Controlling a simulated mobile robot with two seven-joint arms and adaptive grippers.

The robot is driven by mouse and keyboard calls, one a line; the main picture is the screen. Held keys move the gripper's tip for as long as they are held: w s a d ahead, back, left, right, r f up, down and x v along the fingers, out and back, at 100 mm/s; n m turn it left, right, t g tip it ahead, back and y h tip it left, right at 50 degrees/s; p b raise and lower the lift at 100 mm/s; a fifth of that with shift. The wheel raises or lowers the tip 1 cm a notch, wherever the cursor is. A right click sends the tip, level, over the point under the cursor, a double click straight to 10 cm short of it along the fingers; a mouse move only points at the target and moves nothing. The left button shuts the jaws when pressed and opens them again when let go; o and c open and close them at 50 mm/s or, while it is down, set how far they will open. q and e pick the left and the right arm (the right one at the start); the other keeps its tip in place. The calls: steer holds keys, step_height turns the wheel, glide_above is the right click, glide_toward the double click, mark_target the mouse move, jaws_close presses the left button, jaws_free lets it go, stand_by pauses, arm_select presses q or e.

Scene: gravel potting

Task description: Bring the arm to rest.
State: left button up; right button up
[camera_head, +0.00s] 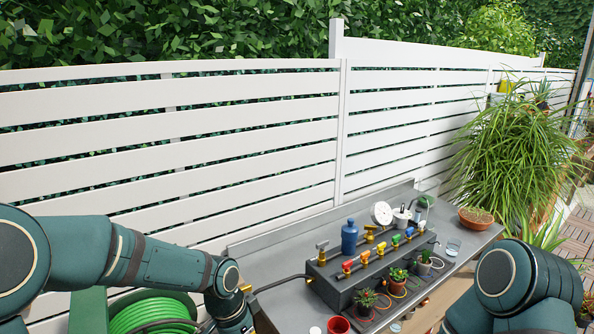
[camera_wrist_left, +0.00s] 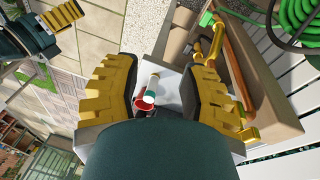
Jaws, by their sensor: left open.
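My left arm comes in from the left in the head view and bends down at the front left of the grey bench (camera_head: 285,300). Its gripper is mostly cut off by the lower edge there. In the left wrist view my left gripper (camera_wrist_left: 167,68) has its two yellow, black-padded fingers wide apart with nothing held. A red cup (camera_wrist_left: 145,102) and a white and green piece (camera_wrist_left: 153,86) show beyond the gap. My right arm bends at the lower right of the head view, its gripper out of frame. A teal arm part with a yellow piece shows top left in the wrist view.
The bench holds a dark tap block (camera_head: 335,288) with coloured taps, a blue bottle (camera_head: 349,236), small potted plants (camera_head: 366,300) and a red cup (camera_head: 338,325). A green hose reel (camera_head: 150,313) stands at left. A white fence (camera_head: 230,120) runs behind.

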arm_select(q)
steer(key=s+f+n+t+b, duration=0.1)
steer(key=s+f+n, duration=0.4)
steer(key=f, duration=0.6)
steer(key=s+f+n+t+h+b, duration=0.1)
steer(key=s+f+n, duration=0.4)
steer(key=s+f, duration=0.4)
step_height(320, 180, down, 3)
steer(key=shift+d+r+n+h, duration=0.2)
steer(key=shift+d+n+h, duration=0.1)
steer(key=shift+d+n, duration=0.1)
